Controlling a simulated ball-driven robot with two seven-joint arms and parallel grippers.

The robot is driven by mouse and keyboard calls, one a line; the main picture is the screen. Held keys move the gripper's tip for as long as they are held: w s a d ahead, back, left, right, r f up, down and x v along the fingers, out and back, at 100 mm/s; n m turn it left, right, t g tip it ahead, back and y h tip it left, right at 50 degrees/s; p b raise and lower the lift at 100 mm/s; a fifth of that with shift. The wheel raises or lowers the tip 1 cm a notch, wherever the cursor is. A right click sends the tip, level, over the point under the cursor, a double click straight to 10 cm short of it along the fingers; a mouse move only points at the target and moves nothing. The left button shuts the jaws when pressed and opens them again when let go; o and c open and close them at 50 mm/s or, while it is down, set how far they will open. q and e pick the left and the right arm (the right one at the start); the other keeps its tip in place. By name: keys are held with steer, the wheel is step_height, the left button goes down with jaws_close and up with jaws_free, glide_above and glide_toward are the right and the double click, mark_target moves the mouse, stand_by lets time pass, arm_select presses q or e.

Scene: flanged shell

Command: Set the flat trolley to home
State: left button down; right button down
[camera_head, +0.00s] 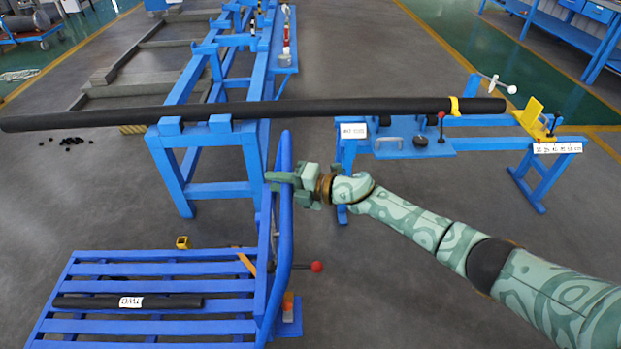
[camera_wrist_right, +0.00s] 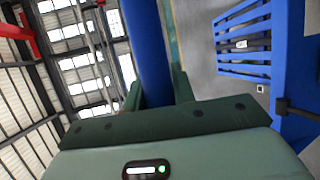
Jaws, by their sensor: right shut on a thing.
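The flat trolley (camera_head: 160,328) is a blue slatted deck at the lower left of the head view, with an upright blue handle frame at its right end. My right gripper (camera_head: 280,184) is shut on the upright handle (camera_head: 285,235) near its upper part. In the right wrist view the blue handle bar (camera_wrist_right: 150,45) runs between the two fingers of my right gripper (camera_wrist_right: 158,88). The slatted deck (camera_wrist_right: 243,55) shows at the right of that view. A dark bar (camera_head: 85,302) with a white label lies on the deck. My left gripper is not in view.
A long black pipe (camera_head: 300,109) spans the blue frame (camera_head: 170,185) and a blue stand (camera_head: 480,143). A red-knobbed lever (camera_head: 317,267) sticks out beside the trolley handle. Small black pieces (camera_head: 70,140) lie on the floor at left. Floor is clear between frame and stand.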

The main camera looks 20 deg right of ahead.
steer(key=w+a, duration=0.1)
steer(key=a, duration=0.5)
steer(key=shift+w, duration=0.15)
steer(key=c, duration=1.2)
jaws_free()
steer(key=shift+o, duration=0.2)
steer(key=p+v, duration=0.3)
steer(key=v, duration=1.2)
steer(key=shift+r, duration=0.1)
steer(key=shift+s+d+r, duration=0.1)
steer(key=shift+s+d, duration=0.25)
steer(key=shift+d, duration=0.05)
